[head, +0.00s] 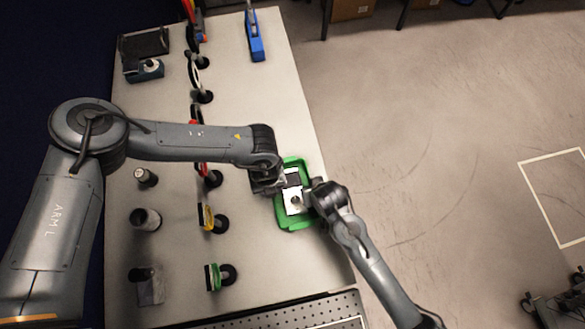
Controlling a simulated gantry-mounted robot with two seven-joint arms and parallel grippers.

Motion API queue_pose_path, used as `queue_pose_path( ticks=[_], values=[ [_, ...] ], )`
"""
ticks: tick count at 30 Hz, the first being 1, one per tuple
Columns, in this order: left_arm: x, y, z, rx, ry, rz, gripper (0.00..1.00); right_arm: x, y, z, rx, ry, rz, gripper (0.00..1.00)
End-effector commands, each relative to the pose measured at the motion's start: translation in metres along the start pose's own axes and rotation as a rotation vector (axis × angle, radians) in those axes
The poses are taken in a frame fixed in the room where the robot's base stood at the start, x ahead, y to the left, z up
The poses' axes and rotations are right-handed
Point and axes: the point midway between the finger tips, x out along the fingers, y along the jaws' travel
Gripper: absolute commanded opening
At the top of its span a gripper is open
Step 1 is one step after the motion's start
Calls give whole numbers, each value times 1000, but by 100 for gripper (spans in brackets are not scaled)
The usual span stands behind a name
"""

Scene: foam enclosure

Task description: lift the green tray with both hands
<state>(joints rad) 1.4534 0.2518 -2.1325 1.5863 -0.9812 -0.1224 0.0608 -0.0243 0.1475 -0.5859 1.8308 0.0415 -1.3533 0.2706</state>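The green tray (297,222) lies near the right edge of the grey table, with a white item (293,202) and a dark item (292,180) in it. My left gripper (278,183) is at the tray's left side, coming in from the left over the table. My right gripper (307,196) is at the tray's right side, its arm coming from the lower right. Both grippers are close to the tray's rims. The fingers are too small and partly hidden, so I cannot tell whether they are open or shut on it.
The table (262,270) carries a row of stands with coloured tools left of the tray. A blue tool (255,40) stands at the far end. A perforated metal plate (290,315) lies at the near edge. Open floor (440,130) lies to the right.

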Motion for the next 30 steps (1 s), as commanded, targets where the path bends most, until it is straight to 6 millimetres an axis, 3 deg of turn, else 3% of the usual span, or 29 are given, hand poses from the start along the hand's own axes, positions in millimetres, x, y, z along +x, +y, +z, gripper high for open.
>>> queue_pose_path(
  ticks=[11,15,18,30],
  values=[
    [4,0,0,0,0,0,34,4,0,0,0,1,0,17],
    [4,0,0,0,0,0,16,4,0,0,0,1,0,0],
    [4,0,0,0,0,0,0,4,0,0,0,0,0,0],
    [2,0,0,0,-1,0,0,2,0,-1,1,2,0,0]
  ],
)
